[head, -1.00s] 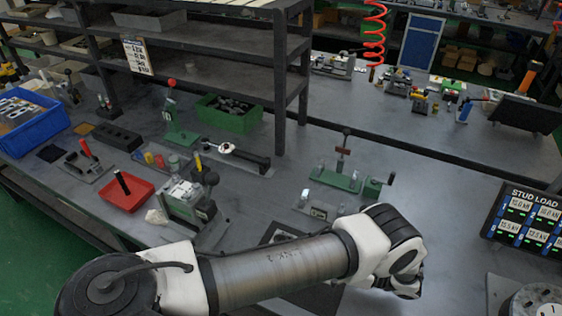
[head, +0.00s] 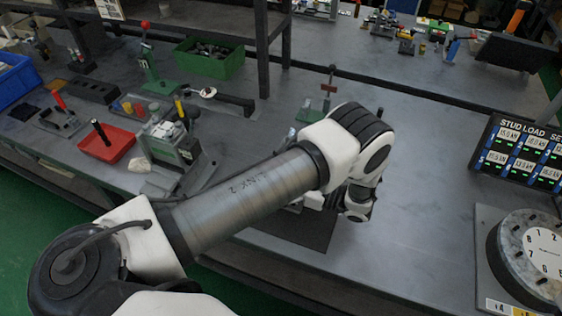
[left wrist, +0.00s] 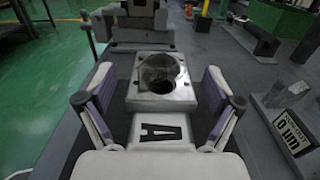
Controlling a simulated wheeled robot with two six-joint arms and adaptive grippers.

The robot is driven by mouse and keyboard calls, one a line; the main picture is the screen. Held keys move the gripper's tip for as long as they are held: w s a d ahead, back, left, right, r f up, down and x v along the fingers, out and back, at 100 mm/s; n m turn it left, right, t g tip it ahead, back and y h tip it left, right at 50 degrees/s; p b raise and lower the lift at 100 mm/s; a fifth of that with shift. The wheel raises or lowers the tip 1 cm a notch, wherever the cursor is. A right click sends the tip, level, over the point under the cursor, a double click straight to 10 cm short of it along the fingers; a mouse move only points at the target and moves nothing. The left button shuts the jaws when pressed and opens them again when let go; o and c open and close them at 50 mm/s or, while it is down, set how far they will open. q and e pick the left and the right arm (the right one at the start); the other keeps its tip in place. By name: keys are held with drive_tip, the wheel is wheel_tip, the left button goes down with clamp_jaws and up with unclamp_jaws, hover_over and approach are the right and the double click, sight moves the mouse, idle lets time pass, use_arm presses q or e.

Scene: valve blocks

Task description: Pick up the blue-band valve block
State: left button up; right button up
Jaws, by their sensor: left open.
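In the left wrist view, a grey metal block (left wrist: 139,97) with a round bore in its top lies ahead, between the two fingers of my left gripper (left wrist: 159,97). The fingers are spread apart, with gaps on both sides of the block. A white plate with a black letter A (left wrist: 163,148) lies just in front of the block. I see no blue band on it from this angle. In the head view my left arm reaches over the bench's front, and its fingers are mostly hidden below the wrist. My right gripper is not in view.
A dial (head: 531,255) and a stud load display (head: 522,152) stand at the right. A red tray (head: 107,146), a green bin (head: 208,60) and fixtures fill the left and back. The bench right of my wrist is clear. A dark mat (head: 290,232) lies under my arm.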

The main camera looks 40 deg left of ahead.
use_arm(q)
drive_tip(key=shift+d, duration=0.1)
drive_tip(key=shift+w+f, duration=0.1)
drive_tip(key=c, duration=1.7)
clamp_jaws()
